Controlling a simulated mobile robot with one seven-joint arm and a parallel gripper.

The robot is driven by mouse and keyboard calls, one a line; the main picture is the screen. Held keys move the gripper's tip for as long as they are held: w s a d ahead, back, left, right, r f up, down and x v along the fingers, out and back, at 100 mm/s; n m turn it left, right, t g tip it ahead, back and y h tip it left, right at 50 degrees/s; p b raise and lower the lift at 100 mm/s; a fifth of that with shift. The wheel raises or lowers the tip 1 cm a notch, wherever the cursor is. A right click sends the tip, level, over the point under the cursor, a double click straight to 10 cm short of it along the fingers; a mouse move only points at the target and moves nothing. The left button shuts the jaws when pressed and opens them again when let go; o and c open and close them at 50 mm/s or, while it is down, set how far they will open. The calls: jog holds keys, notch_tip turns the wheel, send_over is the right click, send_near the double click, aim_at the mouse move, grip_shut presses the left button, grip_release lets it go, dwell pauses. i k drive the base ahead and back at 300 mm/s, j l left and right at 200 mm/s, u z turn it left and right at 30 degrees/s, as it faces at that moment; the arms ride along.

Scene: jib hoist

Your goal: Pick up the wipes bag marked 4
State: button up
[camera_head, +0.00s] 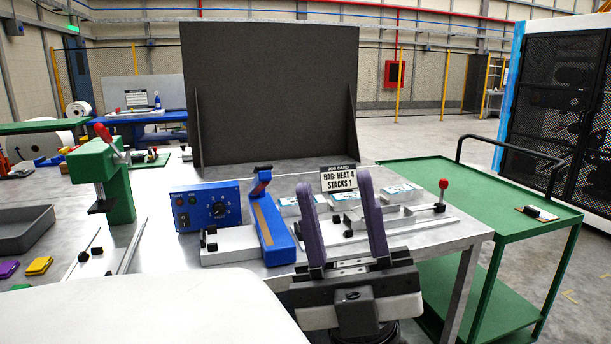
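Several flat white-and-blue packs lie in a row on the metal bench, behind my gripper. They may be the wipes bags. One pack (289,204) is left of my fingers and another pack (399,192) is to their right; others are partly covered by the fingers. Their marks are too small to read, so I cannot tell which is marked 4. My gripper (336,181) is in front of the bench with its two purple fingers pointing up, spread apart.
A job card (339,180) reads "BAG: HEAT 4 STACKS 1". A blue sealer (270,228), a blue control box (207,208) and a green press (116,185) stand to the left. A red-knobbed lever (442,185) and a green cart (430,171) are right. A dark panel (270,90) stands behind.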

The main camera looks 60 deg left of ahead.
aim_at(346, 200)
jog(key=j+u, duration=0.1)
jog(key=u, duration=1.6)
